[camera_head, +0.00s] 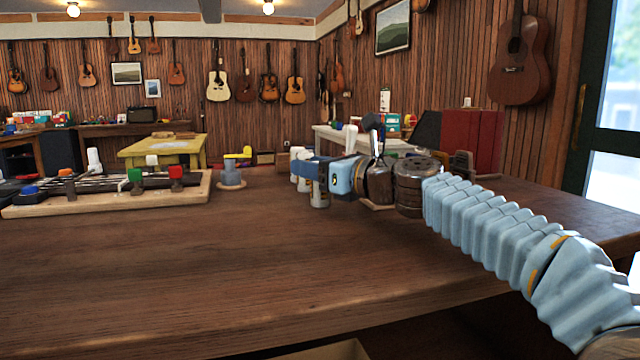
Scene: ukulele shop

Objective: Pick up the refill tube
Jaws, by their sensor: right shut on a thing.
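My right arm comes in from the right, and its gripper (315,171) is over the back part of the wooden table, fingers pointing left. It is shut on a small pale tube (320,198) with dark bands, which I take to be the refill tube. The tube looks upright, and its upper part is hidden by the fingers. I cannot tell whether its foot touches the table. Other small white tubes or bottles (297,158) stand close by, just left of and behind the fingers. My left gripper is not in view.
A wooden tray (110,200) with rods and coloured caps lies at the left of the table (200,270). A grey-blue pot (231,177) with a yellow-topped item stands between tray and gripper. Small items sit behind my arm. The table's front is clear.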

